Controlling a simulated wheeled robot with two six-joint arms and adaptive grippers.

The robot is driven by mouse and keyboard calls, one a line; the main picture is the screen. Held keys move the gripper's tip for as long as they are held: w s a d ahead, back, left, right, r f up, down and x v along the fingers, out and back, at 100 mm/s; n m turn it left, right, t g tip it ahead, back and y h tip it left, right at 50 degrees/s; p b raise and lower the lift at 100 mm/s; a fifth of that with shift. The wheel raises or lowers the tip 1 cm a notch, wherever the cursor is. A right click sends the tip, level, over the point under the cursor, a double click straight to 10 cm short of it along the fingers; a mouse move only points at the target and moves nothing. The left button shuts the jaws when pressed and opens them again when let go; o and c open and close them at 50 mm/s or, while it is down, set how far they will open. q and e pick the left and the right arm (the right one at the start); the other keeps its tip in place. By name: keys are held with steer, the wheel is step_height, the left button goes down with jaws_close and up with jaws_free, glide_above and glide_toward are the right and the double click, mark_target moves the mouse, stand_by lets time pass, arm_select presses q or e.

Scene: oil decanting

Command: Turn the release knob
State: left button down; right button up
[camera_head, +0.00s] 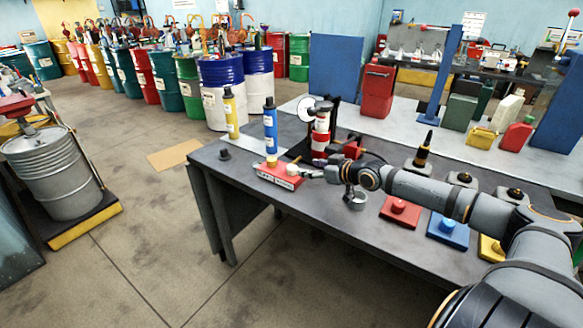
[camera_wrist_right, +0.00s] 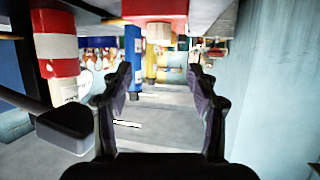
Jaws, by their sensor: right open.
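A small pale knob (camera_head: 292,169) shows at the block's right end. In the wrist view, which looks upside down, the red block (camera_wrist_right: 155,8) is at the top and the pale knob (camera_wrist_right: 158,34) is just below it. My right gripper (camera_head: 308,173) is beside the knob, and its fingers (camera_wrist_right: 159,76) are apart with nothing between them. The knob appears beyond the fingertips; I cannot tell whether they touch. My left gripper is out of view.
A red-and-white striped cylinder (camera_head: 321,133) stands behind my right gripper; it is close at left in the wrist view (camera_wrist_right: 57,55). A metal cup (camera_head: 356,199) is beneath my wrist. Red (camera_head: 400,211) and blue (camera_head: 447,231) blocks lie nearer. The table's left front is mostly clear.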

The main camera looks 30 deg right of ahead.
mark_target(292, 167)
steer(key=w+f+b, duration=0.2)
steer(key=shift+w+f, duration=0.1)
steer(key=shift+w, duration=0.2)
steer(key=w, duration=0.2)
steer(key=shift+w+a+f, duration=0.15)
steer(key=shift+w+a, duration=0.2)
steer(key=shift+a, duration=0.05)
steer(key=x, duration=0.3)
steer(key=shift+w+f, duration=0.25)
steer(key=shift+w, duration=0.05)
steer(key=shift+w+a+f, duration=0.15)
steer(key=shift+w+f, duration=0.05)
steer(key=shift+w, duration=0.25)
arm_select(q)
steer(key=shift+w+d+f, duration=0.2)
steer(key=shift+w+f, duration=0.15)
steer(key=shift+f, duration=0.3)
steer(key=shift+w+d+f, duration=0.2)
steer(key=shift+w+f, duration=0.1)
steer(key=shift+f, duration=0.3)
